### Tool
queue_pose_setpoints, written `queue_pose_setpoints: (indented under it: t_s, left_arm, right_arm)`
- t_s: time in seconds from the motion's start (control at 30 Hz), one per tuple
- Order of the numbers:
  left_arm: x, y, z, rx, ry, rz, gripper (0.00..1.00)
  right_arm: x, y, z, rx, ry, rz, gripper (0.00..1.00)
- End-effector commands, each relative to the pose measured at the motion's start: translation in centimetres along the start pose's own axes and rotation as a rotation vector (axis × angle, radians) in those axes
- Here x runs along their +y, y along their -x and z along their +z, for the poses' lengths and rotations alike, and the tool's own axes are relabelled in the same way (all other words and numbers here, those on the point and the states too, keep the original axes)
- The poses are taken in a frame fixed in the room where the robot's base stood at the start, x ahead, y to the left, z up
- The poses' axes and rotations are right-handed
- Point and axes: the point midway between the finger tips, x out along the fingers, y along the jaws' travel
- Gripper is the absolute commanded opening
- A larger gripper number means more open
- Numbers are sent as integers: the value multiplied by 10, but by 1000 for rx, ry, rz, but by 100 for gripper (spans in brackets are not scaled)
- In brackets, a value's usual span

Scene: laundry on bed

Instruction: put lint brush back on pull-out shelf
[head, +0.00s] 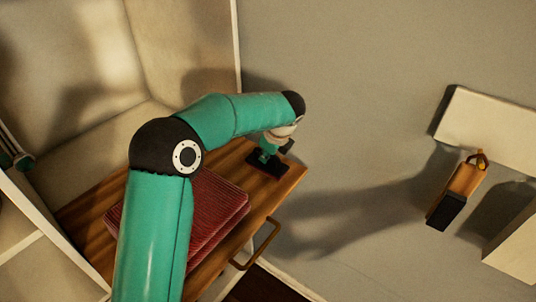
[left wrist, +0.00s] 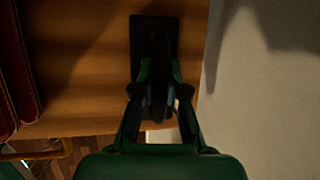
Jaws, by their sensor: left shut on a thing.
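The black lint brush (head: 267,166) is at the far right corner of the wooden pull-out shelf (head: 288,182). My left gripper (head: 270,150) reaches down to it from above and is shut on its handle. In the left wrist view the brush's flat dark head (left wrist: 141,48) lies over the wood grain of the shelf (left wrist: 92,60), and the fingers (left wrist: 160,85) close on the handle from both sides. I cannot tell whether the head touches the shelf or hovers just above it. My right gripper is in neither view.
A folded red cloth stack (head: 215,212) covers much of the shelf's left part. A bar handle (head: 262,243) is at the shelf's front. A wooden-handled object with a black end (head: 457,195) hangs near a white ledge (head: 490,128) at right.

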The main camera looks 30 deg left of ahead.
Motion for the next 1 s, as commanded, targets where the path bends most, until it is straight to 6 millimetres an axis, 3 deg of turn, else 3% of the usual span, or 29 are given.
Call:
queue_pose_setpoints:
  t_s: [0.27, 0.3, 0.43, 0.8, 1.0]
  left_arm:
    - [0, -2, 0, 0, 0, 0, 0]
    - [0, -1, 0, 0, 0, 0, 17]
    - [0, -1, 0, 0, 0, 1, 37]
    - [0, 1, -1, 1, -1, 1, 37]
    - [-2, 22, -1, 0, 0, -4, 37]
  right_arm:
    - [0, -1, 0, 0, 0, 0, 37]
    - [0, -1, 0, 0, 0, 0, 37]
    - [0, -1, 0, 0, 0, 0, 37]
    - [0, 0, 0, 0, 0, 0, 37]
    - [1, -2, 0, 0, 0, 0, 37]
